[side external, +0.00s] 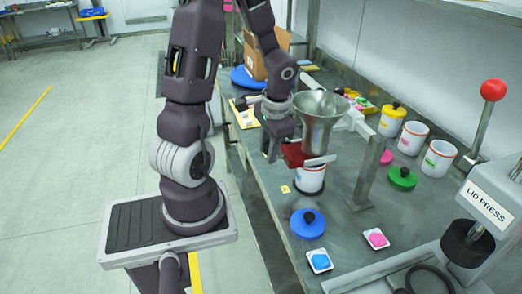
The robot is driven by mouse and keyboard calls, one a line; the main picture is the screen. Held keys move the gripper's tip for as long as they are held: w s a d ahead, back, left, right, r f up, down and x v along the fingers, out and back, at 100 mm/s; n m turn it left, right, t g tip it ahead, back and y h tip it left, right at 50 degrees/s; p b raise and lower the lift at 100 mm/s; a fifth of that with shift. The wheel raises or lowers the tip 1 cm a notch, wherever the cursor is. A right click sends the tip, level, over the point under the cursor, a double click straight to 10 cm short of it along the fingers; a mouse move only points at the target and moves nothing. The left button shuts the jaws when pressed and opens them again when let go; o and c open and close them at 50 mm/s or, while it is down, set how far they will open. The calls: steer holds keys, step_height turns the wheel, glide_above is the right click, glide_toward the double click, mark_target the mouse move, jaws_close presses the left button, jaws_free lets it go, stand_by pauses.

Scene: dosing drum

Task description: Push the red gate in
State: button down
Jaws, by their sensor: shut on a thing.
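The red gate (294,154) sits under the metal hopper (320,112), at the left of its outlet. My gripper (272,153) is at the left end of the gate, pointing down, and is shut on it. The fingertips are small here and the exact contact is hard to see. A white pot (310,181) with an orange and green label stands upright below the gate and the outlet. The gate and a pale plate partly hide the pot's top.
A blue lid (308,223) and small trays with blue (320,260) and pink (376,238) contents lie in front. A metal post (367,175) stands right of the pot. White pots (412,138), a green lid (402,178) and the lid press (485,210) are at the right.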

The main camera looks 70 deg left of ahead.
steer(key=c, duration=1.1)
jaws_free()
steer(key=r, duration=0.2)
steer(key=d+r, duration=0.1)
steer(key=r, duration=0.4)
steer(key=shift+w+d, duration=0.1)
steer(key=shift+d, duration=0.05)
